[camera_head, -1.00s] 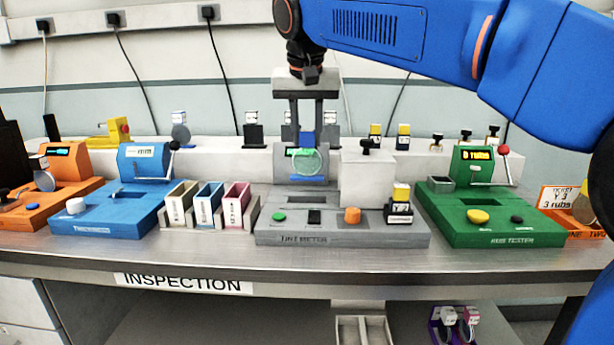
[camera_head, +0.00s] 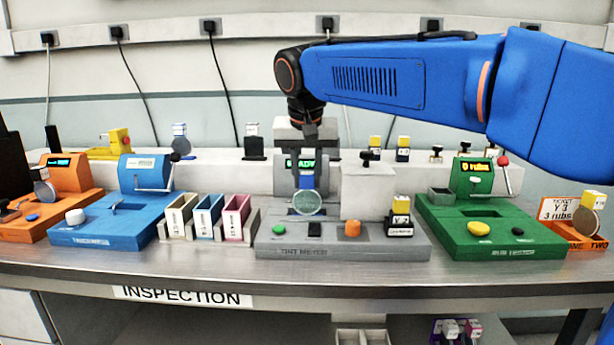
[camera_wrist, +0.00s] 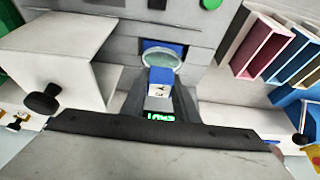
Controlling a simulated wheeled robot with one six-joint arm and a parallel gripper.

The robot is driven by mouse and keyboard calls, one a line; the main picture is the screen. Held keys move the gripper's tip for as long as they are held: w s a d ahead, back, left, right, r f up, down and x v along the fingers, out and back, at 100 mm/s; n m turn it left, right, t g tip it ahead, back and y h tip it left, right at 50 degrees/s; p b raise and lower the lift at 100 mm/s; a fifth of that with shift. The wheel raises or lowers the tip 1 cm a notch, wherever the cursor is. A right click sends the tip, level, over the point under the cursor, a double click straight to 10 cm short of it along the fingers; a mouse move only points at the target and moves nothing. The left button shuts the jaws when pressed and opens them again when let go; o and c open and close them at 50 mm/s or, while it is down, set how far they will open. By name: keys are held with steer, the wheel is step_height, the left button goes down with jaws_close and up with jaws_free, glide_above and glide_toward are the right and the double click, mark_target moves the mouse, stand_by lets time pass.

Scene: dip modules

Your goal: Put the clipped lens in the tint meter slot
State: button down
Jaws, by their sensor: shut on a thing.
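The clipped lens, a round pale-green disc (camera_head: 307,203) under a blue clip (camera_head: 307,182), hangs upright at the grey tint meter (camera_head: 340,240). My gripper (camera_head: 307,168) points down and is shut on the clip's top. In the wrist view the lens (camera_wrist: 161,57) and its clip with a white label (camera_wrist: 159,84) show over a blue recess (camera_wrist: 178,47) in the meter. The lens's lower edge is at or just above the recess; I cannot tell if it is inside.
A white block (camera_head: 367,192) stands right of the lens, close to it. The meter has a green button (camera_head: 279,230) and an orange knob (camera_head: 352,229) in front. Coloured bins (camera_head: 208,215) and a blue machine (camera_head: 110,222) are left; a green rub tester (camera_head: 490,235) is right.

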steer(key=c, duration=1.4)
jaws_free()
steer(key=v, duration=1.2)
steer(key=shift+r, duration=0.15)
